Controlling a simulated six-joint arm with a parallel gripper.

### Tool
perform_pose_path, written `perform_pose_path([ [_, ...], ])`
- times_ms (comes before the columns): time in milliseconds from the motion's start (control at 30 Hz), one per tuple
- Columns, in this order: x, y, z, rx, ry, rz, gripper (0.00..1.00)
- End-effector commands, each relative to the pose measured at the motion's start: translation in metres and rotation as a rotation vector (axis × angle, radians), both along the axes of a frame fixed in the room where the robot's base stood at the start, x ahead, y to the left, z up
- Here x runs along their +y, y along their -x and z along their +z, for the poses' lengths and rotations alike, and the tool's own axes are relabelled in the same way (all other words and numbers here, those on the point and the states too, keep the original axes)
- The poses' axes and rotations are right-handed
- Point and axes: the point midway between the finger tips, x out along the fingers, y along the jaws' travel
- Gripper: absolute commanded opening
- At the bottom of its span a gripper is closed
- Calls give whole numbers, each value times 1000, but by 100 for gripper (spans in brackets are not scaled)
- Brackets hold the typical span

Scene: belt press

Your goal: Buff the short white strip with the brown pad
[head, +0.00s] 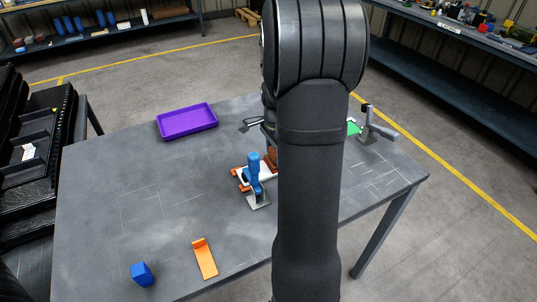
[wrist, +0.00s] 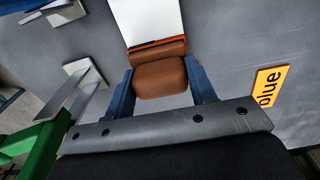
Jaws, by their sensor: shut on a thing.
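The brown pad (wrist: 160,84) is held between the blue fingers of my gripper (wrist: 162,88) in the wrist view. It also shows in the head view (head: 272,157), partly hidden by my arm. A white strip (wrist: 150,20) lies just beyond the pad in the wrist view, with an orange and dark edge between them. I cannot tell whether pad and strip touch. In the head view, a blue toggle clamp (head: 254,172) on a metal base stands by the white strip and orange pieces (head: 242,182). My arm hides much of this area.
A purple tray (head: 187,121) sits at the back left. A blue block (head: 142,273) and an orange bracket (head: 205,258) lie at the front. A grey clamp (head: 376,126) stands at the back right. An orange "blue" label (wrist: 267,88) is right of my gripper. The table's left side is clear.

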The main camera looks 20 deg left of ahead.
Motion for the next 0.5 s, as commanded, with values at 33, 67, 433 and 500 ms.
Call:
perform_pose_path([
  [33, -4, -4, 0, 0, 0, -3, 26],
  [67, -6, -6, 0, -1, 1, -3, 26],
  [433, -30, -30, 0, -1, 0, -3, 26],
  [500, -35, -34, 0, -1, 0, -3, 26],
])
